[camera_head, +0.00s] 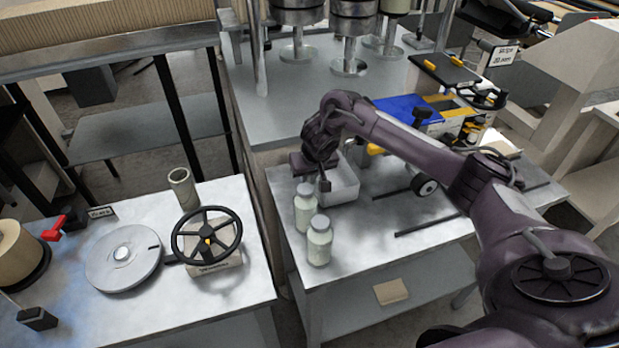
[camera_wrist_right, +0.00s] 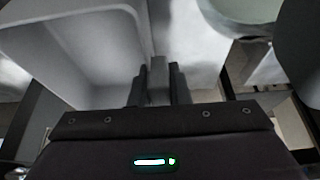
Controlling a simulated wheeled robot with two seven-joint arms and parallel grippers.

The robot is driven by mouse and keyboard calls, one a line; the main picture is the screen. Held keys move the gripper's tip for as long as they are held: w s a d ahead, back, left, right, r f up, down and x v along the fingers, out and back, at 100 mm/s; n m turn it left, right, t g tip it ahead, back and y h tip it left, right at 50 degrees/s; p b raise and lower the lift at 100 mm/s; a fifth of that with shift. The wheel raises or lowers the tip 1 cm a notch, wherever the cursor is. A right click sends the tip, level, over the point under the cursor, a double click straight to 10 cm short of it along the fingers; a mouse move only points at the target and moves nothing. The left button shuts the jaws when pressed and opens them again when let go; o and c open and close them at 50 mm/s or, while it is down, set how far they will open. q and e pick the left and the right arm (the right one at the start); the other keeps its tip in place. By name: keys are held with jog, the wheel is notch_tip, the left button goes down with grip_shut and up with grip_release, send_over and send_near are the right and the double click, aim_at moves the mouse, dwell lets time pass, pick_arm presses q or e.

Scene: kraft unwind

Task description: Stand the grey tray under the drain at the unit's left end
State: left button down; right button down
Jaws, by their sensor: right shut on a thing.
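The grey tray (camera_head: 345,186) is a pale open box at the left part of the right metal table, behind two jars. My right gripper (camera_head: 324,182) is at the tray's left side, pointing down, and is shut on its wall. In the right wrist view the fingers (camera_wrist_right: 158,82) close together on the wall of the tray (camera_wrist_right: 75,45). I cannot tell whether the tray rests on the table or is slightly raised. The drain cannot be made out. My left gripper is not in view.
Two lidded jars (camera_head: 319,242) stand close in front of the tray. A blue-and-yellow item (camera_head: 408,108) and dark rods (camera_head: 435,221) lie right of it. A gap separates this table from the left table (camera_head: 130,320), which holds a handwheel (camera_head: 207,236) and a disc (camera_head: 122,258).

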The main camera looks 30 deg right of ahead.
jog(key=shift+f, duration=0.6)
jog(key=c, duration=1.4)
grip_release()
jog(key=shift+f, duration=0.15)
jog(key=shift+o, duration=0.2)
